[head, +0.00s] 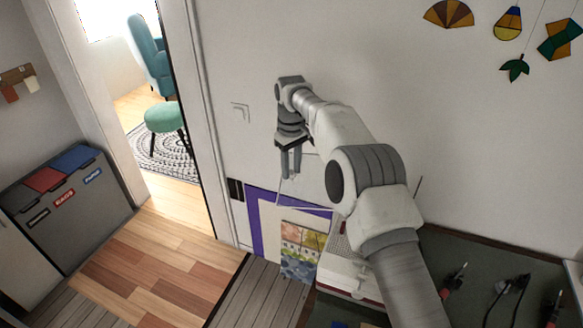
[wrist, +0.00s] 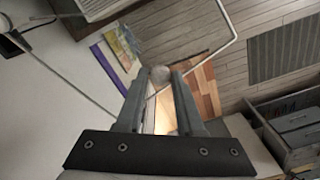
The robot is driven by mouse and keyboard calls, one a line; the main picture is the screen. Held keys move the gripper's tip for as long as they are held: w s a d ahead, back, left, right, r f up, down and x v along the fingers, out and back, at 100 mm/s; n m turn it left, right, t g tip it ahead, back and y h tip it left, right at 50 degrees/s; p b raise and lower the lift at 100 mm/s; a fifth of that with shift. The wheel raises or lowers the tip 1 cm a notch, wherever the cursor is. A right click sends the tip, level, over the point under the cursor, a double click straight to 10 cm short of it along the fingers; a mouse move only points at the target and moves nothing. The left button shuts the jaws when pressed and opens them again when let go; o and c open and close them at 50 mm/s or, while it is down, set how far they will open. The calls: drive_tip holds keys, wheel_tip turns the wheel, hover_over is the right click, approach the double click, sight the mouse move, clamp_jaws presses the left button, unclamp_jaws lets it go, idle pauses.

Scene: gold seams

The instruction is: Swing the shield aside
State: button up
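My gripper (head: 290,176) points down in front of the white wall, left of my forearm in the head view. In the wrist view its two fingers (wrist: 159,70) stand apart, with a small pale round knob (wrist: 160,76) between or just beyond their tips. A gap seems to show beside the knob, and I cannot tell if a finger touches it. A thin white bent rod (wrist: 225,18) runs near the knob and looks like the shield's frame. Thin white lines (head: 305,206) below my gripper in the head view may be the same frame. I cannot make out the shield's panel.
A dark workbench (head: 480,262) with cables and red-handled tools is at lower right. A white ridged box (head: 347,270) sits at its left end, partly behind my arm. A purple-edged picture (head: 262,215) is beyond. Bins (head: 70,200) stand left; wooden floor is clear between.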

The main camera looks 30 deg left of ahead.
drive_tip(key=o, duration=0.3)
drive_tip(key=shift+r, duration=3.8)
